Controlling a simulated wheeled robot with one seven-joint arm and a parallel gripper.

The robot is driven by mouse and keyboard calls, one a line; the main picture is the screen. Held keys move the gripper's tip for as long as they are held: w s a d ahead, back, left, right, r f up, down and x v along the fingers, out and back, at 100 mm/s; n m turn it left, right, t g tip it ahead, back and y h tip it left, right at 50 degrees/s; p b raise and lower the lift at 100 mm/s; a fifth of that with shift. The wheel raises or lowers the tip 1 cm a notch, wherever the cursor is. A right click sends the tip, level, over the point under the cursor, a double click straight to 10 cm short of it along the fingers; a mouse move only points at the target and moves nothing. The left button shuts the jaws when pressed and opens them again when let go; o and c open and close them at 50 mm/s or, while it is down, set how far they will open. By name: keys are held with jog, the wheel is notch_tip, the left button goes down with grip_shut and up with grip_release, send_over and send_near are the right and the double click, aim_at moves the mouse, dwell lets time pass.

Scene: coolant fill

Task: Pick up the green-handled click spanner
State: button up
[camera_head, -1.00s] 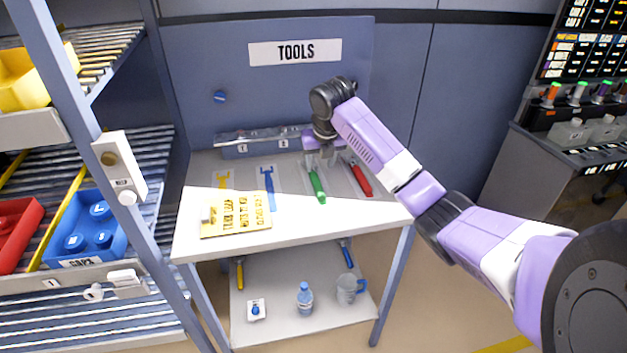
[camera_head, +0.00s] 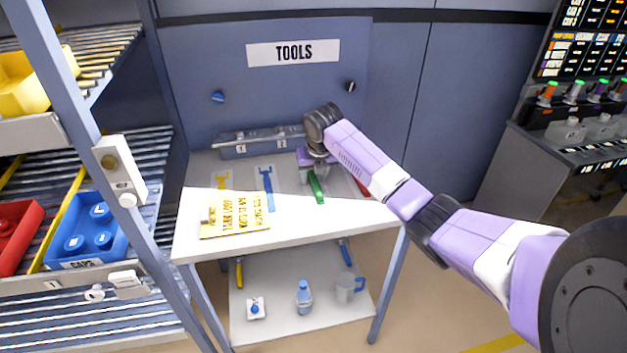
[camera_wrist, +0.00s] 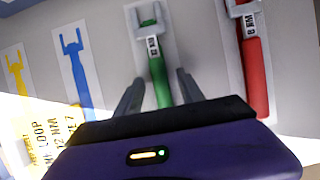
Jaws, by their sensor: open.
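The green-handled spanner (camera_head: 316,187) lies on the table top below the TOOLS board, with its handle toward the table's front edge. In the wrist view the green-handled spanner (camera_wrist: 158,75) shows its grey open-ended head at the top and a small label on its neck. My gripper (camera_wrist: 158,88) is open, with one finger on each side of the green handle. The fingers look apart from the handle; their height above it is hard to judge. In the head view my gripper (camera_head: 318,168) is over the spanner and hides its head.
A red-handled spanner (camera_wrist: 254,75) lies close on the right. Blue (camera_wrist: 78,65) and yellow (camera_wrist: 18,75) tool outlines are on the left. A yellow lettered plate (camera_head: 235,215) lies at the table's front left. A grey rail (camera_head: 262,142) stands at the back. A bottle (camera_head: 304,297) is on the lower shelf.

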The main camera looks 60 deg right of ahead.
grip_shut()
dwell(0.3)
